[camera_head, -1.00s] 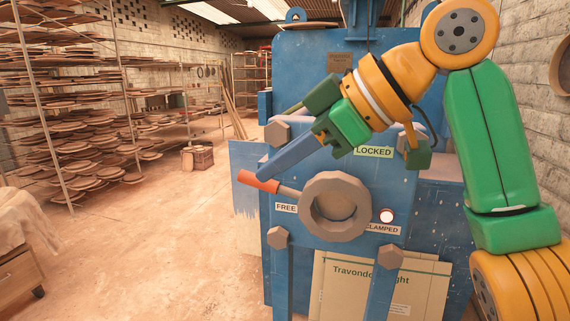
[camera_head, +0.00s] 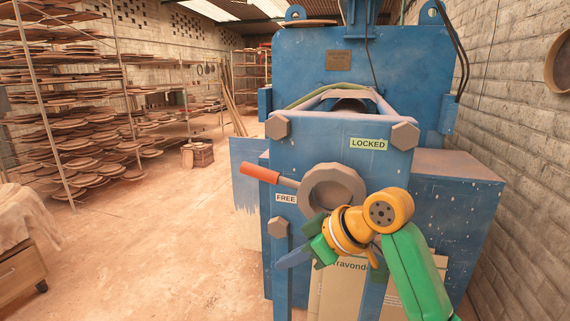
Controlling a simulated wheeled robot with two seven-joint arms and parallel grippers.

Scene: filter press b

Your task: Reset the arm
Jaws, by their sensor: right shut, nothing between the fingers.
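My right gripper (camera_head: 302,256) is low in front of the blue filter press (camera_head: 345,155), below the grey ring-shaped hub (camera_head: 331,190). It is shut and empty, pointing left. My orange and green right arm comes up from the lower right and covers part of the hub's lower right side. The handle with the orange-red grip (camera_head: 260,173) sticks out from the hub to the upper left, above the FREE label (camera_head: 286,198). The gripper is apart from the handle. The LOCKED label (camera_head: 368,144) is at the upper right. The CLAMPED label and lamp are hidden. My left gripper is out of view.
A cardboard box (camera_head: 327,285) leans at the press's lower front, behind my arm. Racks of round plates (camera_head: 85,150) stand at left, and a wooden cabinet (camera_head: 22,275) is at the lower left. A brick wall (camera_head: 520,170) bounds the right.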

